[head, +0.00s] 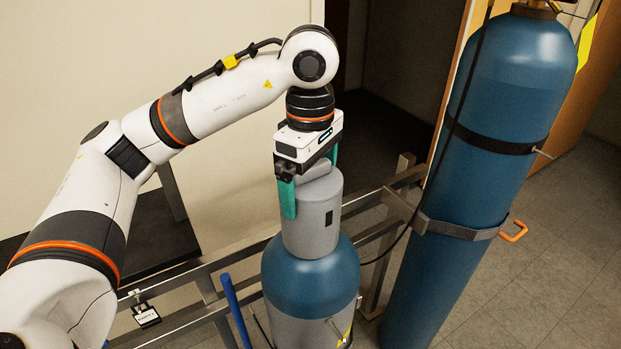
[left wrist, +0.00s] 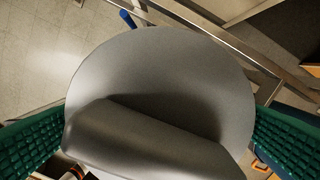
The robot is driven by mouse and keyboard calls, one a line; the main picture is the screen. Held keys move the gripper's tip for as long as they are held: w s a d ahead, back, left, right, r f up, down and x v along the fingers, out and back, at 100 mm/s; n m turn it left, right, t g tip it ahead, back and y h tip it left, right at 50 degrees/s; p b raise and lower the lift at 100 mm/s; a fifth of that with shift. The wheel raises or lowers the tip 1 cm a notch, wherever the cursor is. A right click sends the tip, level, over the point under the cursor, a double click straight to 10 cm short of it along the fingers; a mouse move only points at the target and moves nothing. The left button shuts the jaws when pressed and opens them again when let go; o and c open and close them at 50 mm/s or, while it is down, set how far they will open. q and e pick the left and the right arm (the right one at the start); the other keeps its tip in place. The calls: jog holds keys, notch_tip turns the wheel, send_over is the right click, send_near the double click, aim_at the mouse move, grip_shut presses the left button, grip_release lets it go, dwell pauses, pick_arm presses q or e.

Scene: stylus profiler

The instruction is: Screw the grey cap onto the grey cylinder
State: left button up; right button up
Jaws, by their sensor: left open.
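The grey cap (head: 322,222) stands upright on top of the grey cylinder (head: 295,325), whose shoulder is blue. I cannot tell whether its thread is engaged. My left gripper (head: 312,180) is above the cap, pointing down, with its green fingers open on either side of the cap's upper part. In the left wrist view the cap (left wrist: 165,65) fills the middle, between the green fingers of the left gripper (left wrist: 158,140). Whether the fingers touch it is not clear. The joint between cap and cylinder is hidden in the wrist view. My right gripper is not in view.
A tall blue cylinder (head: 490,140) stands to the right, strapped to a metal rail rack (head: 395,215). A blue bar (head: 236,310) rises left of the grey cylinder. A black cable hangs between the cylinders. Floor (head: 545,260) is clear at the right.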

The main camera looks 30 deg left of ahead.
pick_arm(q)
jog(key=n, duration=0.5)
jog(key=shift+f+n, duration=0.1)
jog(key=shift+n, duration=0.2)
jog(key=n, duration=0.5)
jog(key=shift+n, duration=0.3)
